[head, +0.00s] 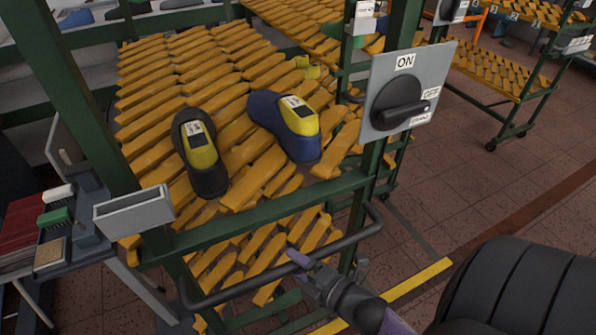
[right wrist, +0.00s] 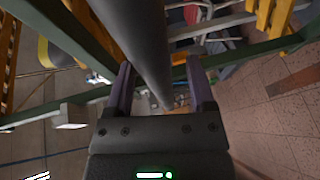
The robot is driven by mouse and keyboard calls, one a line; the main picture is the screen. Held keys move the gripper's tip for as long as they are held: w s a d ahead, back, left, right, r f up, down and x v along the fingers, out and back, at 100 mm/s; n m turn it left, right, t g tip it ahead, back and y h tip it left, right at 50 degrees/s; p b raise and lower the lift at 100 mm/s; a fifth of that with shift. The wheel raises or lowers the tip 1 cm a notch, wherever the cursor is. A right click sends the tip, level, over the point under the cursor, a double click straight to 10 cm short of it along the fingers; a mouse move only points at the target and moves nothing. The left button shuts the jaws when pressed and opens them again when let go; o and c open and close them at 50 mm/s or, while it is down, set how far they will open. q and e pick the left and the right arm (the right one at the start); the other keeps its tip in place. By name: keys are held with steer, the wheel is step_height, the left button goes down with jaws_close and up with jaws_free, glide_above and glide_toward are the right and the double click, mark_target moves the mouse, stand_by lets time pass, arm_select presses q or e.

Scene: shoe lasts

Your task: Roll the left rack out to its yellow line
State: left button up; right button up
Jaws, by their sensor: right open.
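The rack (head: 265,210) has a green frame and sloping orange slats; two shoe lasts, one black and yellow (head: 200,155) and one blue and yellow (head: 290,122), lie on its upper shelf. A dark tubular push handle (head: 235,287) runs across its front. My right gripper (head: 308,268) is at the handle, right of its middle. In the right wrist view the grey handle bar (right wrist: 148,45) runs between the open fingers of the gripper (right wrist: 161,85); I cannot tell whether they touch it. A yellow line (head: 420,281) lies on the floor to the right. My left gripper is out of view.
A grey ON/OFF switch panel (head: 404,92) is on the rack's right post. A grey tray (head: 134,210) hangs at its left post. A side table with brushes (head: 55,217) stands at left. Another rack (head: 500,70) stands at back right. Brown tiled floor is clear at right.

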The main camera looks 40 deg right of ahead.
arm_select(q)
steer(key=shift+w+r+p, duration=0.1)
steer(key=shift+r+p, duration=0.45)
arm_select(e)
steer(key=v, duration=1)
